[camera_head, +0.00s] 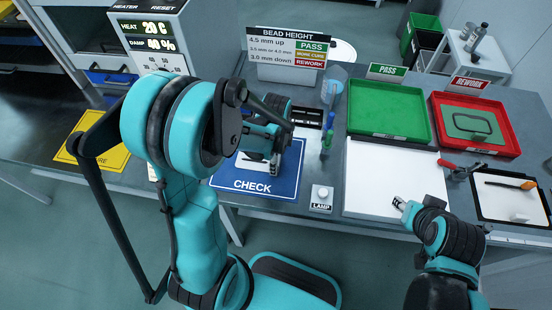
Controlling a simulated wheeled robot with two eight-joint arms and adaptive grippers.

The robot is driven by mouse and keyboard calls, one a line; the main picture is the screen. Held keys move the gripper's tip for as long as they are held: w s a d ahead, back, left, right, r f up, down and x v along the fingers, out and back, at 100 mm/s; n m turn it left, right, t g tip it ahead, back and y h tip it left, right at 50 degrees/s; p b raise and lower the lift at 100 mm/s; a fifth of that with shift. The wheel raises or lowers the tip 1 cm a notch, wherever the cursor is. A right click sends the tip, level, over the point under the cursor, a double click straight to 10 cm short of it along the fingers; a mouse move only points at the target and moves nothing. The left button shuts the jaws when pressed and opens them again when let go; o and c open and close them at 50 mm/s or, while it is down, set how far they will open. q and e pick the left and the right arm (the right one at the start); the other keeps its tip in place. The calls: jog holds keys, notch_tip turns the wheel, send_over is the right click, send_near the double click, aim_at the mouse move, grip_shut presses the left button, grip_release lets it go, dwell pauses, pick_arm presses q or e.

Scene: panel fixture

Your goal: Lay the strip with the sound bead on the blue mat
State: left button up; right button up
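The blue mat (286,185) marked CHECK lies on the bench in front of the middle. My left gripper (274,164) reaches down over it, with the fingers low near its surface. Part of the mat is hidden behind my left arm. A small pale patch shows by the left gripper's fingers; I cannot tell whether it is a strip or part of the gripper. No strip or bead can be made out clearly. My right gripper (399,203) is low over the white board (375,175), with no object visible in it; its finger opening is too small to judge.
Behind the board stand a green PASS tray (388,134) and a red REWORK tray (513,150). A lamp button (322,197) and a green-and-blue tool (327,140) are right of the mat. A heater unit (152,38) and yellow mat (113,157) are left.

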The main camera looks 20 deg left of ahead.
pick_arm(q)
jog(key=shift+r+p, duration=0.35)
jog(key=shift+r, duration=0.05)
notch_tip(320, 180, up, 11)
jog(key=p, duration=0.4)
jog(key=s+d+r+n+t, duration=0.2)
jog(key=s+r+n+t, duration=0.5)
jog(key=n, duration=0.8)
jog(key=v, duration=0.2)
jog(key=shift+d+r, duration=0.15)
jog(key=shift+r, duration=0.15)
jog(key=shift+s, duration=0.1)
jog(key=shift+f, duration=0.1)
